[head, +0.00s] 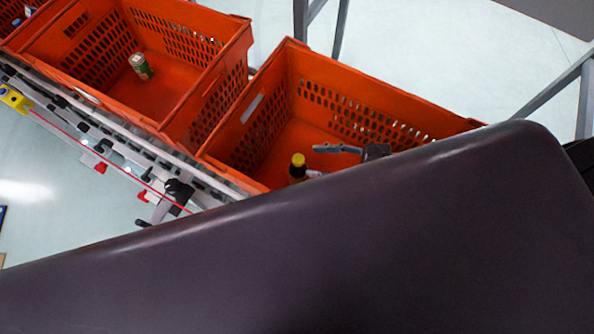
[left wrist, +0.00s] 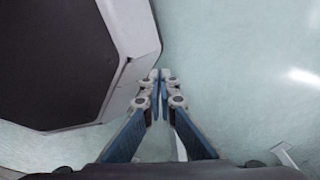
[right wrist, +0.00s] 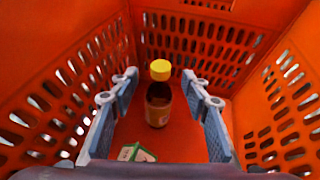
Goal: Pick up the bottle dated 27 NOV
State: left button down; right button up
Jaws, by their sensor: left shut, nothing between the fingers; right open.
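A dark brown bottle (head: 298,170) with a yellow cap stands in the right orange tote (head: 350,85). In the right wrist view the bottle (right wrist: 158,103) is upright ahead of my right gripper (right wrist: 161,88), between the lines of its two open fingers and not gripped. No date can be read on it. In the head view part of my right gripper (head: 345,149) shows inside the tote, right of the bottle; my dark arm hides the rest. My left gripper (left wrist: 159,75) is shut and empty above the pale floor.
A green-and-white item (right wrist: 137,153) lies low in the same tote, near the left finger. Tote walls stand close on both sides of my right gripper.

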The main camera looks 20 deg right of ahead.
aim_at(299, 159)
jog(key=shift+x, duration=0.95)
jog(key=p+x, duration=0.1)
jog(key=x, duration=0.2)
jog(key=shift+w+a+f, duration=0.15)
jog(key=shift+w+a, duration=0.05)
jog(key=shift+w, duration=0.05)
jog(key=shift+w+a+f, duration=0.15)
jog(key=shift+a+f, duration=0.1)
jog(key=shift+a, duration=0.1)
grip_shut()
pick_arm(q)
jog(key=shift+s+r, duration=0.5)
jog(key=shift+r, duration=0.25)
jog(key=shift+s, duration=0.1)
